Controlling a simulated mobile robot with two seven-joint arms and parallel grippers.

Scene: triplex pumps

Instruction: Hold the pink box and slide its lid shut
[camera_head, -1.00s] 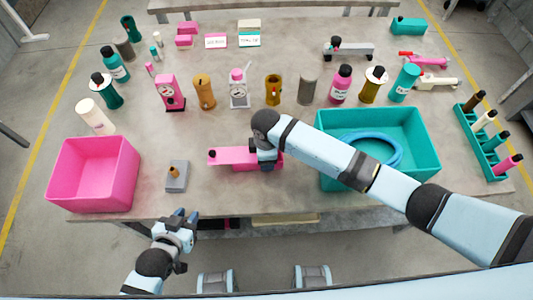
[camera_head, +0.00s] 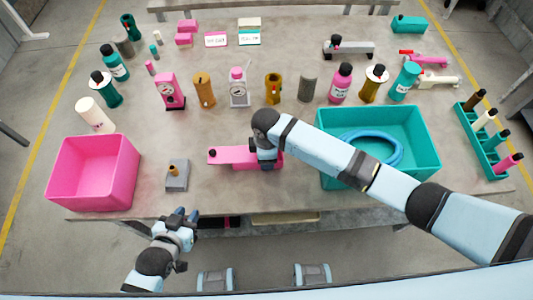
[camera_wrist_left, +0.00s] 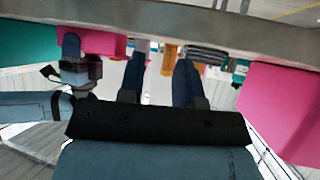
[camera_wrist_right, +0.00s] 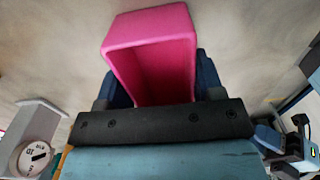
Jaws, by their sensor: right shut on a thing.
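The pink box (camera_head: 270,163) lies on the table's front middle, partly hidden under my right gripper. Its pink lid (camera_head: 235,154), with a dark knob at the left end, sticks out to the left of the box. In the right wrist view the box (camera_wrist_right: 150,27) shows its open inside, between the fingers of my right gripper (camera_wrist_right: 153,85), which is shut on it. My left gripper (camera_head: 186,213) is empty, just off the table's front edge, to the left of and nearer than the box. Its fingers stand apart in the left wrist view (camera_wrist_left: 162,65).
A grey block with a brown knob (camera_head: 177,184) stands left of the lid. A pink bin (camera_head: 95,190) is at the left and a teal bin (camera_head: 425,168) at the right. Bottles and pumps stand behind. The table just around the lid is clear.

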